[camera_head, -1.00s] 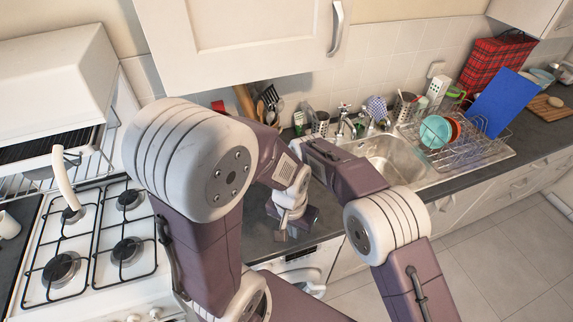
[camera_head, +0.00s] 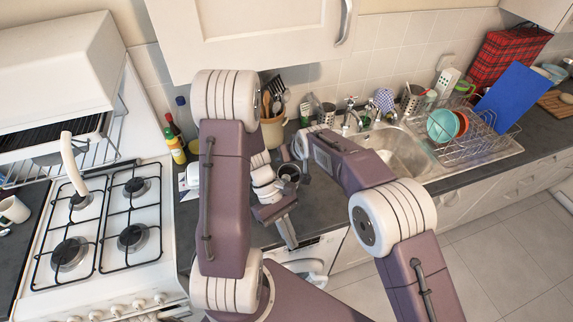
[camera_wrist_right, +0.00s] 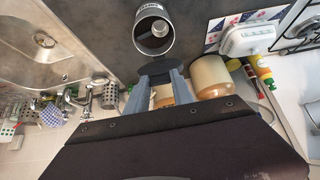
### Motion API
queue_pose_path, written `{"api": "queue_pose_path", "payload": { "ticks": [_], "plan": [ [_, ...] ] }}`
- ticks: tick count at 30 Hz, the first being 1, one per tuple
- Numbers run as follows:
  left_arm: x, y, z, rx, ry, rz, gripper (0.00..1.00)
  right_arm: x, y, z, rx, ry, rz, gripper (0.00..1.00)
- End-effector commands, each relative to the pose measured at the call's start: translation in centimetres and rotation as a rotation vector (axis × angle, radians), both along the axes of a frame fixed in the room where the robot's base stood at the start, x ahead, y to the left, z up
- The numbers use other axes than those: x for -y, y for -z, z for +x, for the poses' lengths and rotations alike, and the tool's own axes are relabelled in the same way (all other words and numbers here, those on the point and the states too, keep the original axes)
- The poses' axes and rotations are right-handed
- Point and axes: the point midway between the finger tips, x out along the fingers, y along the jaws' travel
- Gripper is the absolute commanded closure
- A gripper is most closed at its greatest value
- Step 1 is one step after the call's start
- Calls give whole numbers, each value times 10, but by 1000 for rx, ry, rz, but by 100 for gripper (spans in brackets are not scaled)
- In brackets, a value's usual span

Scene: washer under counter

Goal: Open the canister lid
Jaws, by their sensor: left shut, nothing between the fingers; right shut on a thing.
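The canister (camera_head: 289,179) is a small metallic cylinder on the dark counter, partly hidden by my left arm. The right wrist view shows the canister (camera_wrist_right: 153,11) with its round mouth uncovered and the inside visible. My right gripper (camera_wrist_right: 163,79) is shut on a dark round lid (camera_wrist_right: 164,66), held apart from the mouth. In the head view my right gripper (camera_head: 304,160) is just right of the canister and shows only in part. My left gripper (camera_head: 287,232) is shut and empty over the counter in front of the canister.
A utensil pot (camera_head: 272,132) and bottles (camera_head: 175,146) stand behind. A gas hob (camera_head: 100,230) is at left. The sink (camera_head: 400,150) and dish rack (camera_head: 470,140) are at right. A white scale-like object (camera_wrist_right: 248,38) lies near the canister.

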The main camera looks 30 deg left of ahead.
Motion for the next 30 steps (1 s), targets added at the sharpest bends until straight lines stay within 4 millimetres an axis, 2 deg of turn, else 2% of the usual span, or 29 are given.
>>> {"api": "queue_pose_path", "payload": {
  "ticks": [1,5,8,9,12,15,19,25,30],
  "plan": [
    [-1,5,5,-98,-190,-95,100,0,-1,1,3,0,1,100],
    [-12,6,39,-324,-685,-403,100,0,-1,1,2,0,1,100],
    [-43,8,67,-447,-1019,-673,100,0,-1,0,2,0,0,100],
    [-60,9,76,-481,-1132,-780,100,0,-1,0,1,-1,0,100],
    [-102,14,88,-532,-1353,-1023,100,0,0,0,0,0,0,100],
    [-135,19,90,-546,-1488,-1203,100,0,0,0,0,0,0,100],
    [-157,23,88,-547,-1565,-1320,100,0,0,0,0,0,0,100],
    [-158,22,91,-546,-1573,-1336,100,0,0,0,0,-1,-1,100],
    [-144,18,114,-551,-1569,-1333,100,0,0,0,0,0,-2,100]
  ]
}}
